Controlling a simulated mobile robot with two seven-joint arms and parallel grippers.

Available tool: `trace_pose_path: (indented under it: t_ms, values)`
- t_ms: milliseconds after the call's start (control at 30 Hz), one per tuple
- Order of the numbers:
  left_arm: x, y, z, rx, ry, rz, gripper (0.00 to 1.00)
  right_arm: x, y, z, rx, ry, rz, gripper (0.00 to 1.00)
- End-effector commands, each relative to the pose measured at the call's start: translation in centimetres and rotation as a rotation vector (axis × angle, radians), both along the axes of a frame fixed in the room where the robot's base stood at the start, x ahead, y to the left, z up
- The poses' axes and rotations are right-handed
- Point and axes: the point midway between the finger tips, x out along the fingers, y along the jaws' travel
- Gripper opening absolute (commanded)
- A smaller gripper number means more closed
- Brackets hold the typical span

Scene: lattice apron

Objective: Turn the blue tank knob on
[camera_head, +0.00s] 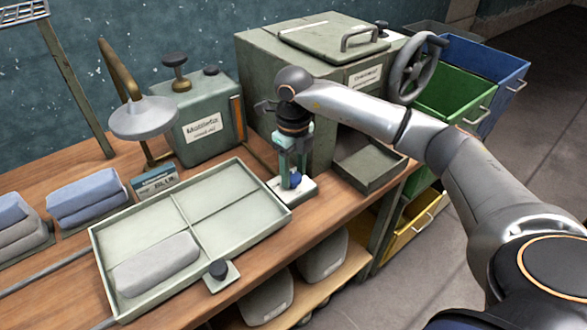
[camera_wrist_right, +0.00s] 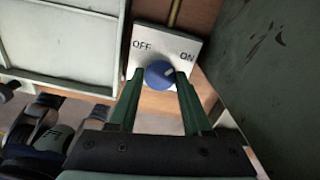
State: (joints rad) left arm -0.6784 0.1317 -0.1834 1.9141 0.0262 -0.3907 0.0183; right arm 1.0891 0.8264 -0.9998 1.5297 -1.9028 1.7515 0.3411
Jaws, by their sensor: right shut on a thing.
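The blue tank knob (camera_head: 295,180) sits on a small white plate (camera_head: 307,189) on the bench, just right of the divided tray. In the right wrist view the knob (camera_wrist_right: 157,77) is between OFF on the left and ON on the right of its plate (camera_wrist_right: 150,42). Its pale mark is on its right side, pointing right and slightly up, toward the ON side. My right gripper (camera_head: 293,172) points down over the plate, its green fingers shut on the knob; it also shows in the right wrist view (camera_wrist_right: 160,78).
A divided tray (camera_head: 178,197) holding a grey folded cloth (camera_head: 156,265) lies left of the plate. A grey-green tank (camera_head: 205,120) and a large lidded box (camera_head: 262,75) with a handwheel (camera_head: 419,68) stand behind. An open small tray (camera_head: 372,172) is to the right.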

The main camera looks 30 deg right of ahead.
Motion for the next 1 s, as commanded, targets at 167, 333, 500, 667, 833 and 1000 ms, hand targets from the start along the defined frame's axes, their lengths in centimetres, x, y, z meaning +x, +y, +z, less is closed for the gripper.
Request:
trace_pose_path:
  t_ms: [167,333,500,667,833,1000]
  values:
    - [-0.06,0.0,0.23,0.0,0.003,0.001,0.5,0.08,0.04,0.12,0.001,-0.004,-0.093,0.0]
    - [-0.09,0.0,0.31,0.0,0.004,0.0,0.5,0.09,0.03,0.11,0.001,-0.004,-0.148,0.0]
    - [-0.1,0.0,0.33,0.0,0.005,0.0,0.5,0.11,0.02,0.1,0.0,-0.004,-0.174,0.0]
    - [-0.11,-0.02,0.33,0.0,0.005,0.0,0.5,0.12,0.01,0.1,0.0,-0.005,-0.179,0.0]
    - [-0.12,-0.03,0.32,0.0,0.005,0.0,0.5,0.12,0.0,0.1,0.001,-0.005,-0.179,0.0]
    - [-0.12,-0.04,0.32,0.0,0.005,0.0,0.5,0.1,-0.01,0.1,0.001,-0.004,-0.178,0.59]
